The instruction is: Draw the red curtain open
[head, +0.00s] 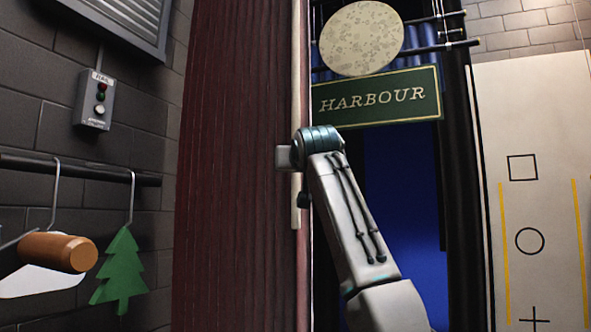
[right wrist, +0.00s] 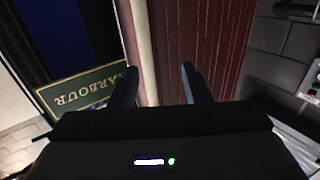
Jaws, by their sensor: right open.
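The red curtain (head: 235,170) hangs in long folds left of centre in the head view. A pale upright pole (head: 299,80) runs down its right edge. Right of that edge, a blue backdrop (head: 405,190) shows. My right gripper (head: 296,158) is at the pole, with its fingers hidden in the head view. In the right wrist view my right gripper (right wrist: 158,84) is open. The pale pole (right wrist: 146,45) shows between its two fingers, with the curtain (right wrist: 200,40) on the right. I cannot tell whether the fingers touch it. My left gripper is out of view.
A green HARBOUR sign (head: 375,96) and a pale disc (head: 361,38) hang right of the curtain. A wall control box (head: 95,100), a rail (head: 90,172), a green tree shape (head: 121,267) and a wooden cylinder (head: 60,251) are at left. A marked panel (head: 535,110) stands at right.

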